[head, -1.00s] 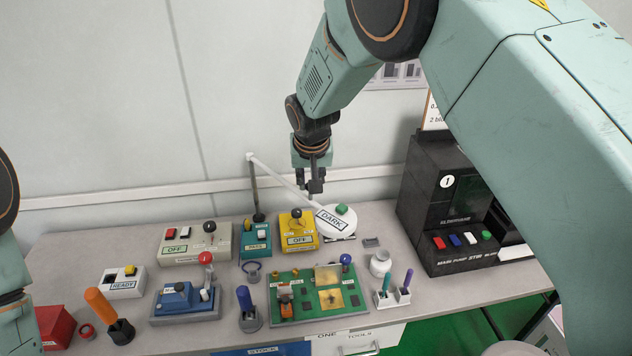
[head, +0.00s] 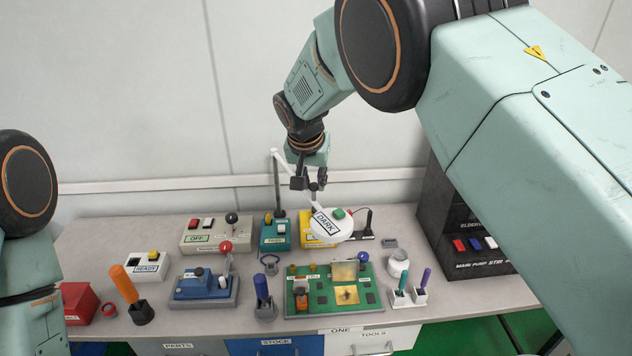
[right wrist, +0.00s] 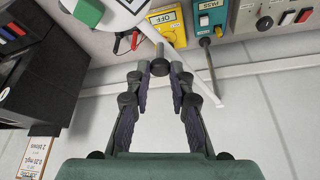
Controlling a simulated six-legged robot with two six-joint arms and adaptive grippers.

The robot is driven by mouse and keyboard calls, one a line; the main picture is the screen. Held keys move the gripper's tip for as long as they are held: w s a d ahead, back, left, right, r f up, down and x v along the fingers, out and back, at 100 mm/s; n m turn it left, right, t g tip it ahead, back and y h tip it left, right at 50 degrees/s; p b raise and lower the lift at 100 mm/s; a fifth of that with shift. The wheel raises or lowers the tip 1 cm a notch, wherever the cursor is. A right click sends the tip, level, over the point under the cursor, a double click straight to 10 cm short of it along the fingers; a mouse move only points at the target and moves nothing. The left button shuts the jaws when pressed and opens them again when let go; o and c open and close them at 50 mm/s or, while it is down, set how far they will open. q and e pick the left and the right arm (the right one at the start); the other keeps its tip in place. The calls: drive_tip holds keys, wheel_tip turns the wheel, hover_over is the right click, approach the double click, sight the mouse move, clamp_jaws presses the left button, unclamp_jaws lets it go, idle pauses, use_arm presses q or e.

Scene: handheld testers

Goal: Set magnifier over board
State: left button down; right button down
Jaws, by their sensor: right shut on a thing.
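The magnifier is a white round head (head: 330,226) labelled DARK with a green button, on a white arm (head: 290,160) from a dark post. Its head hangs above the bench, behind the board and overlapping the yellow tester in the head view. My right gripper (head: 312,187) is shut on a part of the magnifier just above the head. In the right wrist view the fingertips (right wrist: 160,68) close around a short grey grip, and the white head (right wrist: 125,10) shows at top. The green board (head: 365,298) lies flat at the front. My left gripper is out of view.
Left of the board stand a blue tester (head: 203,284) and an orange-handled tool (head: 124,284). A tall black unit (head: 462,215) stands at the right. Several testers line the back.

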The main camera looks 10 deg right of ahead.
drive_tip(key=shift+s+a+f, duration=0.15)
drive_tip(key=shift+s+a, duration=0.05)
drive_tip(key=c, duration=1.4)
unclamp_jaws()
drive_tip(key=shift+d, duration=0.15)
drive_tip(key=shift+o, duration=1.1)
drive_tip(key=shift+w, duration=0.1)
drive_tip(key=shift+r, duration=0.25)
wheel_tip(320, 180, up, 10)
drive_tip(key=shift+f, duration=0.15)
